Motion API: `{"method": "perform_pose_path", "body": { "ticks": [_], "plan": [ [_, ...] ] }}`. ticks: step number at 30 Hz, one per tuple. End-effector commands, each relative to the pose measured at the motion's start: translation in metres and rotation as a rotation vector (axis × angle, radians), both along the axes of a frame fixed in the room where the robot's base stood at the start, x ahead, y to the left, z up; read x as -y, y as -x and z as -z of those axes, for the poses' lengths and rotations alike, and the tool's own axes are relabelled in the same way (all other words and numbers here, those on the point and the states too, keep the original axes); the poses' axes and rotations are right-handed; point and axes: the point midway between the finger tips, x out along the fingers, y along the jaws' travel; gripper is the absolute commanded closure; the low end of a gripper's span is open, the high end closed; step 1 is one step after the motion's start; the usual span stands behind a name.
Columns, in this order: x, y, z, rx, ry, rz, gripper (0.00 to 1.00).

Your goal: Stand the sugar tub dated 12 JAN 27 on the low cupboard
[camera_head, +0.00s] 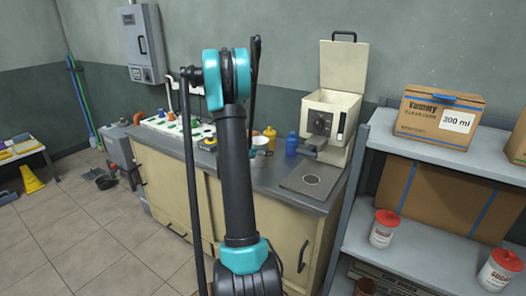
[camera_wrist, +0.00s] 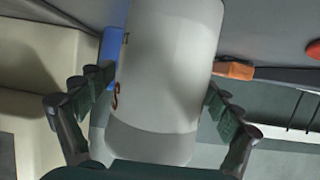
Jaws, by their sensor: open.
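In the wrist view a plain white, rounded tub-like body (camera_wrist: 165,70) stands between the fingers of my gripper (camera_wrist: 160,92), with only a sliver of brownish lettering at its left edge. The fingers are open on either side of it; no date can be read. In the head view my arm hides the gripper and this body. Red-lidded white sugar tubs stand on the right shelf unit, one on the middle shelf (camera_head: 383,229) and one nearer (camera_head: 500,271); their dates are too small to read. The beige low cupboard (camera_head: 278,225) has a grey top.
On the cupboard top stand a cream press (camera_head: 328,115) with raised lid, a blue bottle (camera_head: 291,144), a yellow bottle (camera_head: 270,137) and a grey plate (camera_head: 311,181). The shelf unit (camera_head: 430,153) holds cardboard boxes. A yellow wet-floor sign (camera_head: 32,180) stands at far left.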

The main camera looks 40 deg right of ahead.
Motion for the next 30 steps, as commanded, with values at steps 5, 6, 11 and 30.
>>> {"method": "perform_pose_path", "body": {
  "ticks": [5, 6, 11, 30],
  "plan": [
    [-0.034, 0.014, -0.015, -0.001, 0.000, -0.004, 0.09],
    [-0.041, 0.016, -0.018, -0.001, 0.000, -0.003, 0.09],
    [-0.065, 0.027, -0.028, 0.000, 0.000, -0.002, 0.09],
    [-0.203, 0.113, -0.018, -0.317, -0.222, -0.278, 0.09]
  ]
}}
